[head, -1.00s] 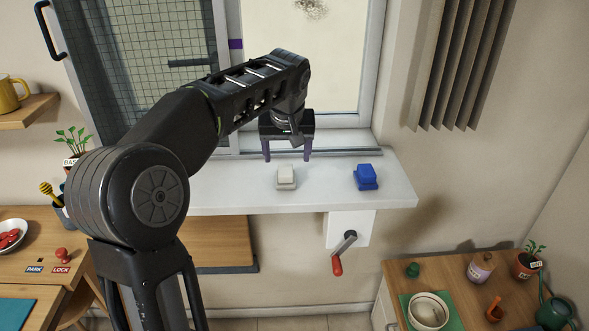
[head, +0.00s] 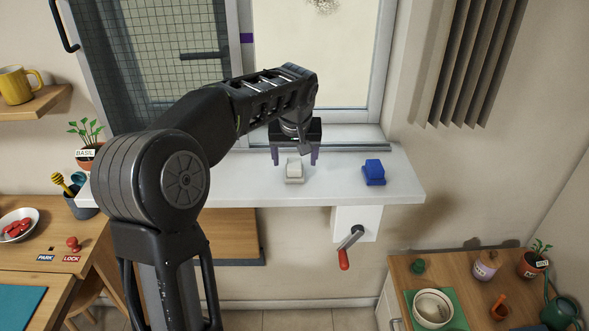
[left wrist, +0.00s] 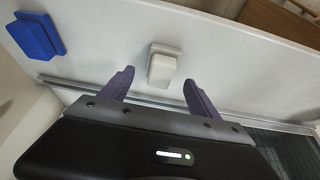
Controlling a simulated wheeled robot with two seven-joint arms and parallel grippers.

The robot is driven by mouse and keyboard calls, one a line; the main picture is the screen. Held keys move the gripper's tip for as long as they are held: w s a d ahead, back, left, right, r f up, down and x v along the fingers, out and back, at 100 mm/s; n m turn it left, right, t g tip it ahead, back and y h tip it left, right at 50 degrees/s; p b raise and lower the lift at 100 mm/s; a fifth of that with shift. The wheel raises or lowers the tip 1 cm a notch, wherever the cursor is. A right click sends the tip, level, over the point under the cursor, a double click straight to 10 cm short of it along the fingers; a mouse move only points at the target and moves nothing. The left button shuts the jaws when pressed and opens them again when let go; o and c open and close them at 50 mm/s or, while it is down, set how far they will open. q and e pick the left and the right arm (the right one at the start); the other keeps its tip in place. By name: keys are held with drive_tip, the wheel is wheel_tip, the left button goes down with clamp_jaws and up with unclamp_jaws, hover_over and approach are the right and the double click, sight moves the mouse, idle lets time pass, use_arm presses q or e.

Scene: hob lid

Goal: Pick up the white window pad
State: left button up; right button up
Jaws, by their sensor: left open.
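The white window pad (head: 294,171) lies on the white window sill. It also shows in the left wrist view (left wrist: 162,66), just beyond the fingertips and between their lines. My left gripper (head: 296,163) is open, with its two purple fingers spread on either side of the pad in the head view. In the left wrist view the fingertips (left wrist: 158,77) reach close to the pad, and nothing is held. Whether they touch the pad cannot be told. My right gripper is not in view.
A blue pad (head: 374,172) lies on the sill (head: 230,187) to the right of the white one. A crank with a red handle (head: 344,258) hangs below the sill. The window frame (head: 368,125) stands behind the gripper.

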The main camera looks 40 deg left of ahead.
sight(294, 164)
use_arm(q)
drive_tip(key=x, duration=0.3)
drive_tip(key=shift+f, duration=0.3)
drive_tip(key=shift+c, duration=0.3)
drive_tip(key=c, duration=1.4)
